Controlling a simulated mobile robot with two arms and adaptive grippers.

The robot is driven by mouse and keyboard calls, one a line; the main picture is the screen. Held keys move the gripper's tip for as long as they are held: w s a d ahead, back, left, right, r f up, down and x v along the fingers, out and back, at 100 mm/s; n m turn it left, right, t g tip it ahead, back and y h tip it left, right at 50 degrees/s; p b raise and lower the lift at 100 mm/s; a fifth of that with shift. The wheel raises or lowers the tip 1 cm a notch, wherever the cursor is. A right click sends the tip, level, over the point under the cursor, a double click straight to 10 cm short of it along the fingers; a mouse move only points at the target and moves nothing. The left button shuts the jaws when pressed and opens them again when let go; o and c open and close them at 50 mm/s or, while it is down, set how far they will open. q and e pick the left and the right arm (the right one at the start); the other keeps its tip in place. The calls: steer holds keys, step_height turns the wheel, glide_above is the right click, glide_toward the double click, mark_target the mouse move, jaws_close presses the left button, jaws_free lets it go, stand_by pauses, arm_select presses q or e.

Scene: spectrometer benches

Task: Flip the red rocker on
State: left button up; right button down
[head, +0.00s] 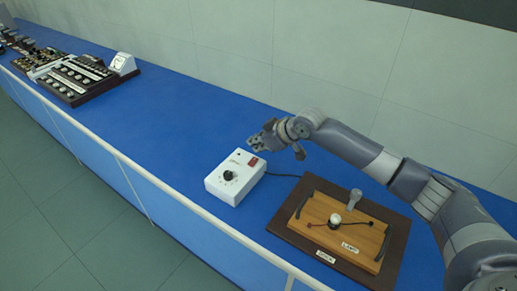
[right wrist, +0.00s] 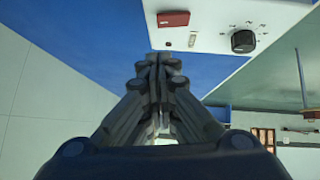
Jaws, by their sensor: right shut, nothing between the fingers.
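The red rocker (head: 253,162) sits on the top face of a white control box (head: 222,188), near its back right corner. The box also carries a black knob (head: 229,175). In the right wrist view the red rocker (right wrist: 173,18) is at the top, left of a small label, with the black knob (right wrist: 243,41) to its right. My right gripper (head: 255,143) is shut and empty, just behind the box near the rocker. In the right wrist view its fingertips (right wrist: 160,60) are together just below the box's edge; I cannot tell if they touch it. My left gripper is out of view.
A wooden lamp board (head: 345,220) on a dark base stands right of the box, joined to it by a black cable (head: 284,174). Panels with several knobs (head: 85,75) stand at the far left. The blue bench (head: 165,110) between is clear.

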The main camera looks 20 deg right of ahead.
mark_target(253, 162)
steer(key=shift+d+f+p, duration=0.2)
steer(key=shift+f+p, duration=0.1)
steer(key=shift+f, duration=0.95)
steer(key=shift+d+f, duration=0.1)
steer(key=shift+f, duration=0.5)
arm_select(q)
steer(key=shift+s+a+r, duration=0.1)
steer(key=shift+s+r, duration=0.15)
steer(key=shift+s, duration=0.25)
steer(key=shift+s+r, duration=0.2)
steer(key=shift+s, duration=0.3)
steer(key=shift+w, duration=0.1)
arm_select(e)
steer(key=shift+w+d+f, duration=0.1)
steer(key=shift+f, duration=0.45)
steer(key=shift+w+d, duration=0.1)
steer(key=shift+d, duration=0.05)
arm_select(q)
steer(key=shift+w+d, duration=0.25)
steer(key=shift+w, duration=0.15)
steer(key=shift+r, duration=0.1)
arm_select(e)
steer(key=shift+r, duration=0.1)
